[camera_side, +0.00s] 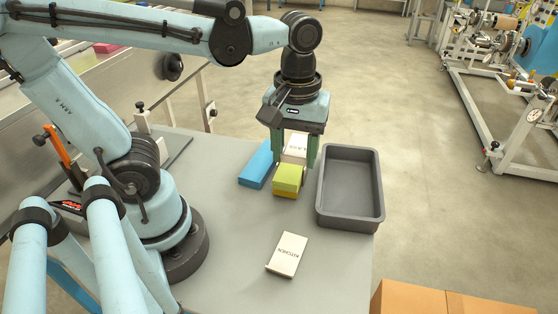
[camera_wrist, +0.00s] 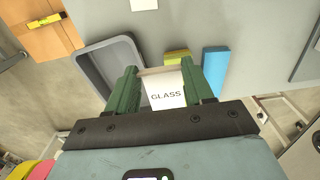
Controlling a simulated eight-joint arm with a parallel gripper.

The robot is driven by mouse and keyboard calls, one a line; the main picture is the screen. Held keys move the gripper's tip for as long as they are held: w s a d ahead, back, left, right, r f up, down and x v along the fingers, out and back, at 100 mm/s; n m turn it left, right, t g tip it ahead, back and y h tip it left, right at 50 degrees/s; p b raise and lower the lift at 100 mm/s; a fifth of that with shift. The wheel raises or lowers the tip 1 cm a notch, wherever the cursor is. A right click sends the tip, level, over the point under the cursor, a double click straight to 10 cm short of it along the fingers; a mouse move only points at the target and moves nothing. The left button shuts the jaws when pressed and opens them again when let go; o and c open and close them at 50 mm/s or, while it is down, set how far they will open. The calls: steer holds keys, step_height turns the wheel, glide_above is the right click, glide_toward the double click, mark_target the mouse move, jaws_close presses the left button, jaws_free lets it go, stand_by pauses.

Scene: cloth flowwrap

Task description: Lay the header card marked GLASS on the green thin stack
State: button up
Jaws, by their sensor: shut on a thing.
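The GLASS header card (camera_side: 295,146) is a white card held between the green fingers of my gripper (camera_side: 297,155). In the wrist view the card (camera_wrist: 164,88) faces the camera with the word GLASS readable, and my gripper (camera_wrist: 163,85) is shut on its two sides. The green stack (camera_side: 288,174) is yellow-green on top with a yellower lower part, and sits on the grey table just in front of the card in the side view. In the wrist view the stack (camera_wrist: 177,57) shows beyond the card, partly hidden by it. I cannot tell the exact gap between card and stack.
A blue stack (camera_side: 258,165) lies left of the green stack. A grey tray (camera_side: 322,200), apparently empty, stands to the right. A white card marked KITCHEN (camera_side: 287,255) lies nearer the front. The table (camera_side: 235,235) around that card is clear. A cardboard box (camera_side: 410,298) is at the lower right.

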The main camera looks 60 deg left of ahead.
mark_target(300, 144)
steer(key=w+a+f, duration=0.1)
steer(key=a, duration=0.1)
steer(key=w+a+f, duration=0.1)
steer(key=a+f, duration=0.1)
steer(key=a, duration=0.1)
steer(key=w+a+f, duration=0.1)
steer(key=a, duration=0.1)
steer(key=shift+w+a+f, duration=0.15)
steer(key=shift+f, duration=2.3)
steer(key=shift+f, duration=0.15)
steer(key=o, duration=1)
steer(key=r+m+t, duration=0.1)
steer(key=r+m, duration=0.1)
steer(key=r, duration=0.1)
steer(key=d+r+m+t, duration=0.1)
steer(key=r+t, duration=0.1)
steer(key=r, duration=0.1)
steer(key=d+r+m+t, duration=0.1)
steer(key=r+m, duration=0.1)
steer(key=r, duration=0.1)
steer(key=shift+r+m, duration=0.3)
steer(key=m+t, duration=0.2)
steer(key=d+f+m+t, duration=0.1)
steer(key=shift+w, duration=0.3)
